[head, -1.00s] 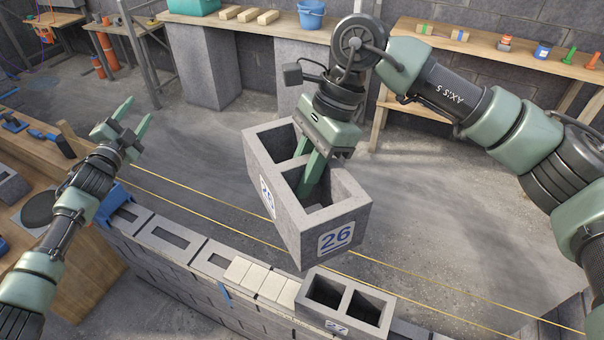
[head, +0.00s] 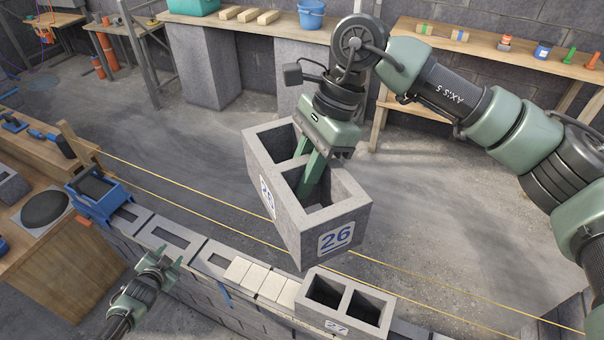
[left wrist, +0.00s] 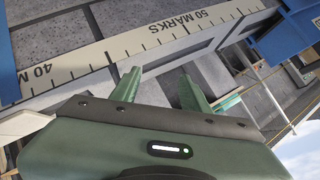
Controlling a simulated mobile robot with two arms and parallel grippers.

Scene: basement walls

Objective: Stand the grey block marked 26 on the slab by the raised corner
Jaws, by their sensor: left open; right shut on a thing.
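The grey block marked 26 (head: 353,215) is a hollow two-cell block. It hangs tilted above and beyond the low wall, apart from it in the head view. My right gripper (head: 308,190) is shut on this block, its fingers reaching down into a cell. My left gripper (head: 163,262) is open and empty at the near side of the wall. In the left wrist view its two green fingers (left wrist: 158,92) stand apart, in front of a pale scale (left wrist: 150,45) reading 40 and 50 MARKS. I cannot tell which surface is the slab by the raised corner.
The low block wall (head: 165,236) carries pale strips (head: 262,281) and a hollow block marked 27 (head: 372,305). Yellow lines (head: 210,197) run along its far side. A blue holder (head: 92,207) sits at its left end.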

